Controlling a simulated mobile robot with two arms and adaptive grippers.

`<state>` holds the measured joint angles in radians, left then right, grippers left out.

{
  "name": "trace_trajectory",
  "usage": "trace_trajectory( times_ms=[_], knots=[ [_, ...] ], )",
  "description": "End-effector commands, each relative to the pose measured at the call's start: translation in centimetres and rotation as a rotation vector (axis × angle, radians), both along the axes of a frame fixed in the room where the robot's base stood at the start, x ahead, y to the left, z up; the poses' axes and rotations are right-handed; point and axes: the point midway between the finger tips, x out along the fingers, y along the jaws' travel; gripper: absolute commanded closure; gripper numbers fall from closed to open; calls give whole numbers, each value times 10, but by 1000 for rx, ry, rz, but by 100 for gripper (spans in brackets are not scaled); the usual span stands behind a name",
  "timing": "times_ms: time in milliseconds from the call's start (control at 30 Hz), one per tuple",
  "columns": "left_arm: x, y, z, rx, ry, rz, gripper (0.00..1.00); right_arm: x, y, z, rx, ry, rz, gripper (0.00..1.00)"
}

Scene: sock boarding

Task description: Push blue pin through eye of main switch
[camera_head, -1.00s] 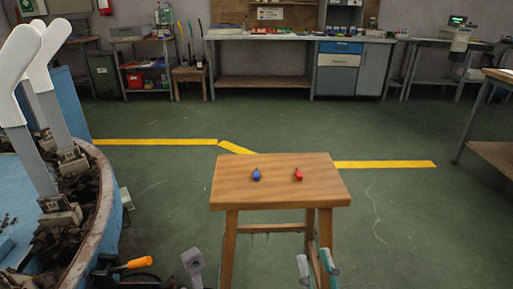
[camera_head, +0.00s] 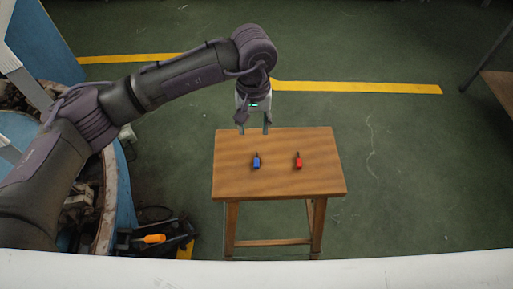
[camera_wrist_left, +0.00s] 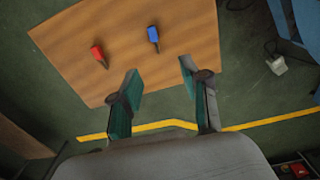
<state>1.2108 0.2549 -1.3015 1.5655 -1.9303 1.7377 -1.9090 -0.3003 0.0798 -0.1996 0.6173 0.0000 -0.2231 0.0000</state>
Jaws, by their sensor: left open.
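The blue pin (camera_head: 257,161) lies on the wooden stool (camera_head: 278,182), left of a red pin (camera_head: 298,160). In the left wrist view the blue pin (camera_wrist_left: 153,36) and the red pin (camera_wrist_left: 98,54) lie on the stool top (camera_wrist_left: 70,40), beyond my fingertips. My left gripper (camera_head: 254,128) points down over the stool's far edge, apart from both pins. In the left wrist view its two fingers (camera_wrist_left: 160,75) are spread, with nothing between them. My right gripper is not in view. I cannot make out the main switch in these frames.
A round blue machine (camera_head: 126,205) with a rusty rim stands at the left, partly behind my left arm. An orange-handled item (camera_head: 154,239) lies on the floor beside it. A workbench edge (camera_head: 497,90) is at the right. The floor right of the stool is clear.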

Motion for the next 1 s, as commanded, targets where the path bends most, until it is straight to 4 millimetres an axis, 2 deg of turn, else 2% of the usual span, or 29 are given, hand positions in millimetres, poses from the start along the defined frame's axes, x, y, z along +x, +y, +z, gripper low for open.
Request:
trace_trajectory(
  times_ms=[300, 567, 833, 1000],
  knots=[
    [-2, -2, -62, -4, 7, 1, 54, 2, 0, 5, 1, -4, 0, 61],
    [-3, -3, -82, -5, 6, 0, 54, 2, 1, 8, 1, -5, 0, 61],
    [-6, -7, -120, -6, 7, 2, 54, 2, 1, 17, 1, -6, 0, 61],
    [-5, -7, -130, -6, 5, 1, 54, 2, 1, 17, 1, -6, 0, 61]
  ],
)
